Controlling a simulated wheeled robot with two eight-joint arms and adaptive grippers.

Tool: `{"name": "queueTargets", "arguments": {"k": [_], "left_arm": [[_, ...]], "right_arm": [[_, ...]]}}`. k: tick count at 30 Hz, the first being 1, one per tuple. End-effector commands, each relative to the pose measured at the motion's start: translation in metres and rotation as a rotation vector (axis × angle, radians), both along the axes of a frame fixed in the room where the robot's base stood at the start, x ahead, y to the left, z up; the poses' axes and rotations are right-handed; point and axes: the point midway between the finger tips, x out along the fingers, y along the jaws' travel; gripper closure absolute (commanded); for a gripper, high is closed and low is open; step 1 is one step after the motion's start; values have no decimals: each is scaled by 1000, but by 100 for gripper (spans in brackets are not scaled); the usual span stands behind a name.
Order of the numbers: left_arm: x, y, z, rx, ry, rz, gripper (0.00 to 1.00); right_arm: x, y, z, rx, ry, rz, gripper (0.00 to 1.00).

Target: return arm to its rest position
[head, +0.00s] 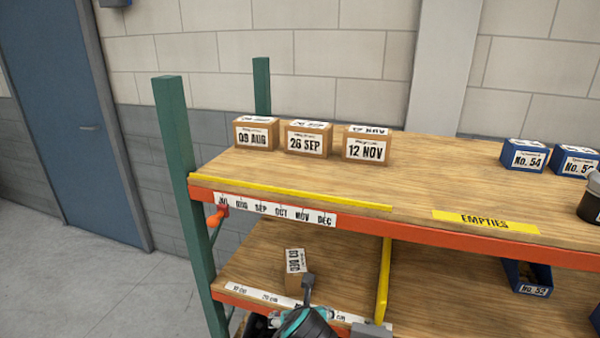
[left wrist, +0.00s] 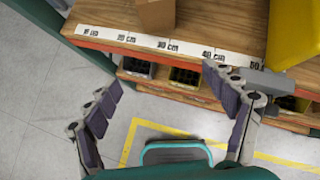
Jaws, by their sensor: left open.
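My left gripper (left wrist: 162,88) is open and empty in the left wrist view, its two fingers spread wide in front of the lower shelf's front edge. In the head view, part of my left arm and gripper (head: 305,318) shows at the bottom middle, by the lower shelf's edge; its fingertips are hard to make out there. A cardboard box (head: 294,262) with a sideways label stands on the lower shelf just behind it. The box also shows in the left wrist view (left wrist: 156,14), beyond the fingers and apart from them. My right gripper is not in view.
The upper shelf (head: 440,180) holds dated boxes (head: 307,140), blue bins (head: 524,155) and a dark container (head: 591,203). A yellow divider (head: 383,280) stands right of the box. A green post (head: 180,150) is at left. Open floor (head: 110,290) lies left of the rack.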

Motion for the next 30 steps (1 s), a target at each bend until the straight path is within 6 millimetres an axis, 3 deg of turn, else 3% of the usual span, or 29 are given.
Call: {"name": "queueTargets", "arguments": {"k": [11, 17, 23, 30], "left_arm": [[-13, 38, -3, -271, 16, 302, 16], [-28, 70, -7, -526, 23, 594, 16], [-56, 114, -15, -933, 17, 1074, 16], [-102, 161, -31, -1547, -28, 1824, 16]], "right_arm": [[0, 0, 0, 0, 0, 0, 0], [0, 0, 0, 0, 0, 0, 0], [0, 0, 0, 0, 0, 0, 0], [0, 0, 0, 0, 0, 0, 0]]}}
